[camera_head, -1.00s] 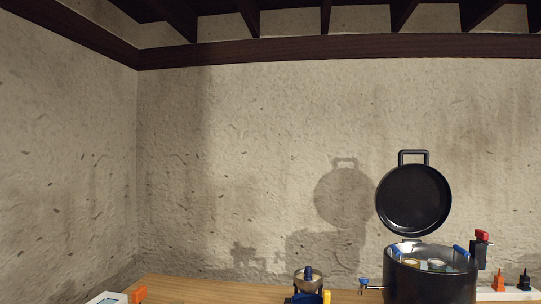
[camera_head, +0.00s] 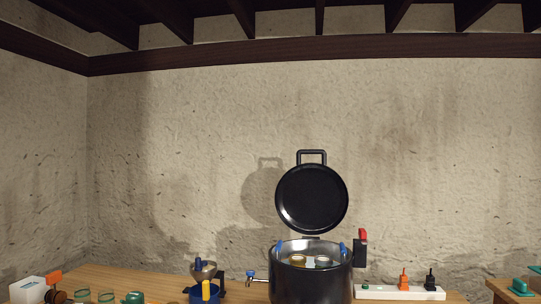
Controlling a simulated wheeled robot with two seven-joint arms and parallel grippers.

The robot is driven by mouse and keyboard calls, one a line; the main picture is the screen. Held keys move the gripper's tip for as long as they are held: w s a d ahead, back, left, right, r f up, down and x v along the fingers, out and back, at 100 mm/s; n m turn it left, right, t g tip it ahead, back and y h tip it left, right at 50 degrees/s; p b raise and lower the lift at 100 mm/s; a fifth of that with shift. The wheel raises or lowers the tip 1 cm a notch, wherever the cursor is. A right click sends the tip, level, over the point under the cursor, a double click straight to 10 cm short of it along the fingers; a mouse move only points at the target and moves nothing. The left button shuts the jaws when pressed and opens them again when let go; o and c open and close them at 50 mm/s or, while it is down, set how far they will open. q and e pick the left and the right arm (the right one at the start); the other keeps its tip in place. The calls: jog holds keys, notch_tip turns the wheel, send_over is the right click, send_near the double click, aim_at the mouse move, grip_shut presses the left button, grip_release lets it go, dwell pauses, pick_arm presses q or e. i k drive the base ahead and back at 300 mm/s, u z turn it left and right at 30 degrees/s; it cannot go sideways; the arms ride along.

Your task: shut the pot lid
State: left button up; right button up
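The black pot (camera_head: 312,284) stands on the wooden table, right of the middle of the head view. Its round black lid (camera_head: 311,199) stands open and upright above the back rim, with a loop handle (camera_head: 311,154) at the top. Jars with light-coloured lids (camera_head: 298,260) show inside the pot. Blue grips stand at the rim on both sides. The pot's base is cut off by the picture's lower edge. Neither of my grippers is in view.
A power strip (camera_head: 400,293) with an orange and a black plug lies right of the pot. A funnel (camera_head: 204,270) on a blue holder stands to the left. Glass jars (camera_head: 106,296) and a white box (camera_head: 27,290) are at the far left. A second table (camera_head: 505,289) is at the right edge.

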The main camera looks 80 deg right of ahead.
aim_at(311, 198)
jog(key=k, duration=1.15)
jog(key=z, duration=0.3)
